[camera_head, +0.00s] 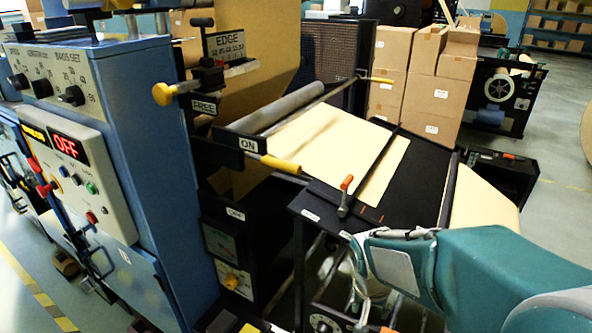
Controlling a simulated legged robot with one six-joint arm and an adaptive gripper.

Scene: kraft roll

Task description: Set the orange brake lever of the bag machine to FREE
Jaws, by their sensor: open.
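The bag machine (160,170) is a blue cabinet on the left with a dark roll frame beside it. A lever with an orange-yellow grip (281,164) juts out to the right at the ON label (248,145). The FREE label (205,107) sits higher and to the left, near a yellow knob (165,94). The lever's grip is next to ON, apart from FREE. My gripper (365,312) is low in the picture, below and right of the lever, open and not touching it. Its fingertips are partly cut off by the lower edge.
A small lever with a red-orange tip (346,184) stands on the black table (425,175) bearing kraft paper. A control panel with a red OFF display (68,146) is on the left. Cardboard boxes (425,75) stand behind. Open floor (560,170) lies at the right.

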